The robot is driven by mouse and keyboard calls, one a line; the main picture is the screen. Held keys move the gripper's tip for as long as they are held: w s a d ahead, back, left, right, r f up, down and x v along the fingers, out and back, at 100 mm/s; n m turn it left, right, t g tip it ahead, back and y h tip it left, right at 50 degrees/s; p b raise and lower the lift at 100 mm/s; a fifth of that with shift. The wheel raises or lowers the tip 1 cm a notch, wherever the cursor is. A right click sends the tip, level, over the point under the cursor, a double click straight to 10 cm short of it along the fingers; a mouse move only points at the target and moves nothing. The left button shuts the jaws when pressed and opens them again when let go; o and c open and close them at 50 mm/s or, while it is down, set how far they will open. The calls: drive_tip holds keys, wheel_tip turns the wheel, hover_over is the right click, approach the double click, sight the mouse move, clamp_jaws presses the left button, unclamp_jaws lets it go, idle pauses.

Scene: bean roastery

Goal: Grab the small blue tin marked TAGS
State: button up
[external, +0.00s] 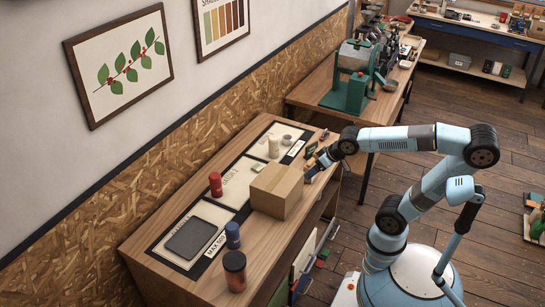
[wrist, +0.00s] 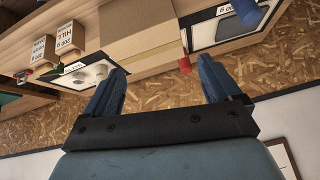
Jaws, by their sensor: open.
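A small blue tin (external: 232,235) stands upright on the wooden bench, left of the cardboard box and beside the black-edged mat; its lettering is too small to read. A blue shape, likely the same tin, shows at the upper right edge of the wrist view (wrist: 247,12), partly cut off. My gripper (external: 310,174) is at the bench's right side, just beyond the box and well apart from the tin. In the wrist view my gripper (wrist: 162,70) has its blue fingers spread wide with nothing between them.
A cardboard box (external: 277,192) stands between my gripper and the tin. Small labelled packs (wrist: 68,37) stand near my gripper.

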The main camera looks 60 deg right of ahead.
drive_tip(key=w+a+f+m+t+y, duration=0.1)
drive_tip(key=w+a+f+m+y, duration=0.2)
drive_tip(key=a, duration=0.6)
drive_tip(key=w+a+f+m+y, duration=0.2)
drive_tip(key=w+a+f+m, duration=0.15)
drive_tip(key=a+f, duration=0.35)
drive_tip(key=w+a+f+m+t+y, duration=0.1)
drive_tip(key=w+a+f+m+y, duration=0.3)
drive_tip(key=a, duration=0.6)
drive_tip(key=a+r+m+t, duration=0.3)
drive_tip(key=r+m+t, duration=0.1)
drive_tip(key=r+m, duration=0.4)
drive_tip(key=w+d+r+m+t+h, duration=0.2)
drive_tip(key=d+r+m+t+h, duration=0.15)
drive_tip(key=d+r+m, duration=0.55)
drive_tip(key=m, duration=0.2)
approach(227, 228)
drive_tip(key=shift+y, duration=0.55)
drive_tip(key=w, duration=0.3)
drive_tip(key=w+a+f, duration=0.1)
drive_tip(key=w, duration=0.2)
drive_tip(key=w+a+f, duration=0.1)
drive_tip(key=w, duration=0.3)
drive_tip(key=shift+a+f, duration=0.1)
drive_tip(key=shift+f, duration=0.05)
drive_tip(key=shift+c, duration=0.5)
drive_tip(key=c, duration=1.1)
